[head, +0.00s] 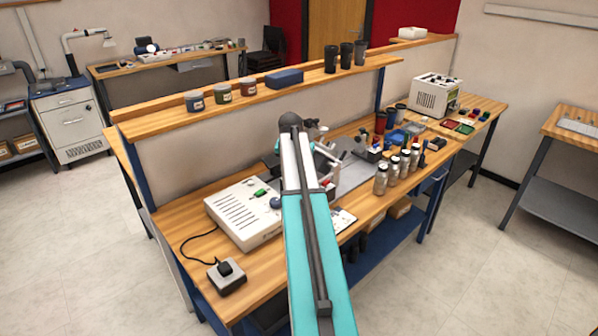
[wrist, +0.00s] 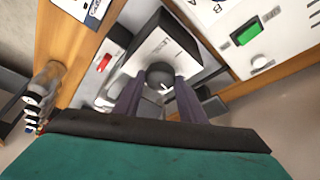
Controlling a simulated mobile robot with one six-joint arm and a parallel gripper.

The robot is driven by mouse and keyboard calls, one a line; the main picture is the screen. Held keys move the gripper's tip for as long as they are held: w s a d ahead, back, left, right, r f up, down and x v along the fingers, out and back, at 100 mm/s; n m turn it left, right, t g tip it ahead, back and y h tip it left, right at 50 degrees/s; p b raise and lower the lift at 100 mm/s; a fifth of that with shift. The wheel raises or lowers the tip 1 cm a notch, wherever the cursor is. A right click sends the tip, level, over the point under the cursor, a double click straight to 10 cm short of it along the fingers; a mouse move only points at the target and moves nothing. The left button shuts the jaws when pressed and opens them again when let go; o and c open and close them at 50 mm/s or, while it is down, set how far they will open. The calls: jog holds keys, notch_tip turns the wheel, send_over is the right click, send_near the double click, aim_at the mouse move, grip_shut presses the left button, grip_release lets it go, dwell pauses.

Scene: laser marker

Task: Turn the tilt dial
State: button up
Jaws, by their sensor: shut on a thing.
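The tilt dial (wrist: 160,72) is a dark round knob with a light mark, at the middle of the wrist view. It sits at the near end of a white and black block (wrist: 165,45). My gripper (wrist: 160,84) has its two dark fingers on either side of the dial, shut on it. My arm covers the dial in the head view, and the gripper's fingers cannot be made out clearly there.
A white control box (head: 238,213) stands left of my arm; its green switch (wrist: 246,32) shows in the wrist view. A red switch (wrist: 104,62) is left of the dial. Several jars (head: 381,180) stand on the bench at the right. A shelf (head: 250,95) runs behind.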

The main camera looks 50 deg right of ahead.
jog(key=m, duration=0.2)
jog(key=m+g, duration=0.1)
jog(key=m, duration=0.1)
jog(key=shift+w+f+h+b, duration=0.1)
jog(key=shift+w+h+b, duration=0.1)
jog(key=shift+h+b, duration=0.15)
jog(key=m+g+b, duration=0.1)
jog(key=m+g, duration=0.1)
jog(key=m, duration=0.2)
jog(key=shift+w, duration=0.15)
jog(key=m, duration=0.2)
jog(key=m+g+y+b, duration=0.1)
jog(key=m, duration=0.1)
jog(key=shift+w+m+g+b, duration=0.15)
jog(key=shift+m+g+b, duration=0.15)
jog(key=shift+m+g+y+b, duration=0.4)
jog(key=shift+m+g+y, duration=0.1)
jog(key=shift+m, duration=1.1)
jog(key=o, duration=1)
